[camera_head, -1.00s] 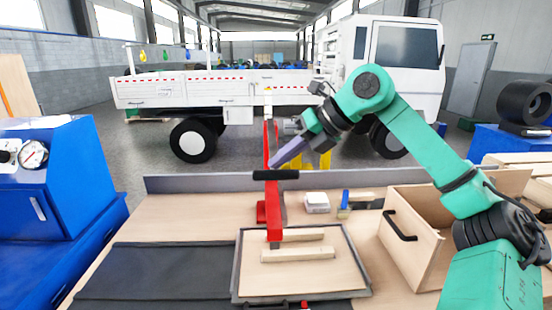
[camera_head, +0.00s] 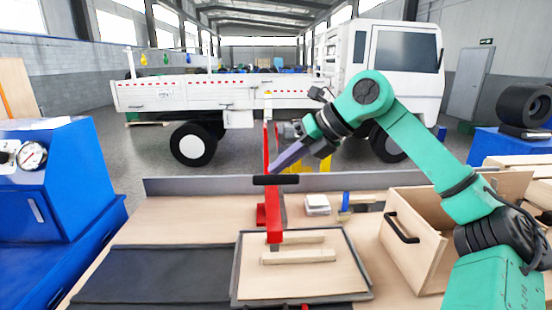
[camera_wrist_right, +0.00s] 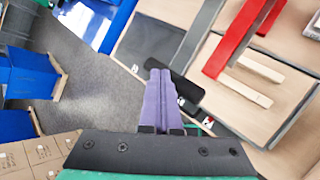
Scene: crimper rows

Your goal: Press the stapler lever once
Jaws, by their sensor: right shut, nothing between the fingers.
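The stapler is a tall red press (camera_head: 273,215) standing at the back of the tray on the workbench. Its lever ends in a black crossbar handle (camera_head: 287,180); the red frame also shows at the upper right of the right wrist view (camera_wrist_right: 235,40). My right gripper (camera_head: 272,170) is shut and empty, its purple fingers pointing down and left with the tips at the handle. In the right wrist view the fingers (camera_wrist_right: 160,73) overlap the black handle (camera_wrist_right: 186,88). I cannot tell whether they touch it. My left gripper is not in view.
Two pale wooden strips (camera_head: 298,257) lie in the dark-rimmed tray (camera_head: 236,270). A white block (camera_head: 317,204) and a small blue-and-yellow item (camera_head: 345,205) lie right of the press. A wooden box with a black handle (camera_head: 425,270) stands at right. A dark mat (camera_head: 160,275) lies left.

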